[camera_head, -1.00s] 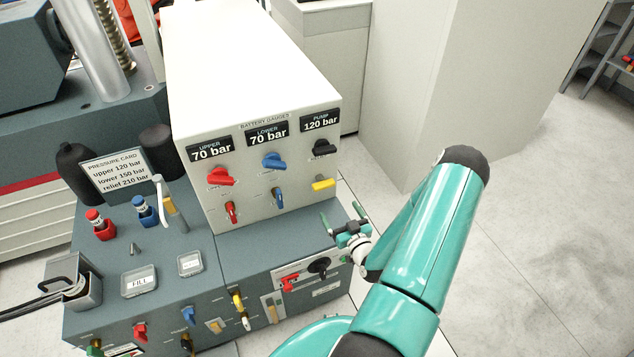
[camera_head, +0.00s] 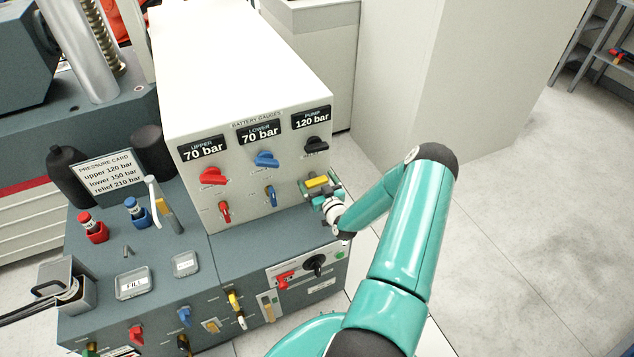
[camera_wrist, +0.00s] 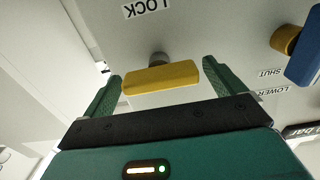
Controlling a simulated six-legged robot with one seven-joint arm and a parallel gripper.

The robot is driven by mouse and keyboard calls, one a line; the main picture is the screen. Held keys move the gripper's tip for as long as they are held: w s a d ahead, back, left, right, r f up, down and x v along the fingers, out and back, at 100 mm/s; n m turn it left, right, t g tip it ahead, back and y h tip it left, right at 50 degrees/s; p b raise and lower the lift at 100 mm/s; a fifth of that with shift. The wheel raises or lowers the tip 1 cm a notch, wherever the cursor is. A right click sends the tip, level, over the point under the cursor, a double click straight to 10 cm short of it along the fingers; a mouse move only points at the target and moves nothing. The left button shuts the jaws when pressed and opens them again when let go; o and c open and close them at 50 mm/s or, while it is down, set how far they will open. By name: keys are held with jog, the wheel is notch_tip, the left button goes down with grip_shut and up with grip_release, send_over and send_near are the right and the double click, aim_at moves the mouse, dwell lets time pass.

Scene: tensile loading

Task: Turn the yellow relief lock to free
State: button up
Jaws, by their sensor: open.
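The yellow relief lock (camera_head: 317,182) is a short bar handle on the white panel, below the black pump knob (camera_head: 316,144). It lies roughly level in the head view. In the wrist view the yellow lock (camera_wrist: 161,77) sits between the two green fingers, with the word LOCK (camera_wrist: 146,8) on the panel beyond its stem. My gripper (camera_head: 320,188) is open at the lock, one finger to each end of the bar. A gap shows between the bar and each finger in the wrist view (camera_wrist: 160,85).
The blue lower handle (camera_head: 270,195) is left of the lock, and the red upper handle (camera_head: 224,211) further left. Red and blue knobs sit above them. The grey bench top (camera_head: 270,235) lies below the panel. Open floor (camera_head: 530,200) is to the right.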

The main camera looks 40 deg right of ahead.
jog(key=shift+w, duration=0.1)
jog(key=c, duration=1)
jog(key=shift+m, duration=0.4)
jog(key=m, duration=0.3)
jog(key=shift+m, duration=0.3)
jog(key=m, duration=0.4)
jog(key=shift+d+f+m, duration=0.1)
jog(key=shift+d+m, duration=0.05)
jog(key=shift+m, duration=0.15)
jog(key=m, duration=0.4)
jog(key=shift+f+m, duration=0.1)
jog(key=shift+m, duration=0.2)
jog(key=m, duration=0.4)
jog(key=shift+m, duration=0.3)
